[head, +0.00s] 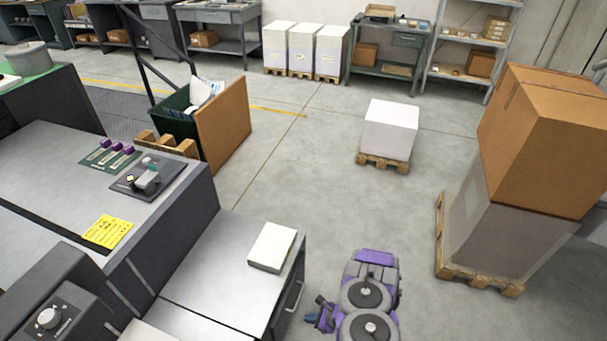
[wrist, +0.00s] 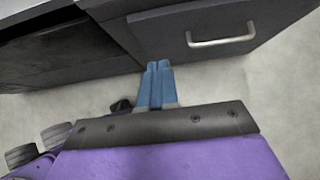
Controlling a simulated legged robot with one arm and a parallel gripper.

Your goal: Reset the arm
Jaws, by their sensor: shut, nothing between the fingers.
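My gripper (wrist: 158,66) has blue fingers that are together, with nothing between them. In the wrist view it points at the dark base of a cabinet, above the pale floor. In the head view my gripper (head: 312,318) shows small at the left side of my purple body, beside the cabinet's right end. The rest of my arm is folded close over my body. I cannot tell the exact gap between the fingertips and the cabinet.
A grey cabinet (head: 215,275) with a paper stack (head: 272,247) on top stands left. Its drawer handle (wrist: 221,36) shows in the wrist view. A white stack on a pallet (head: 391,127) and a large cardboard box (head: 545,140) stand farther off. The floor between is clear.

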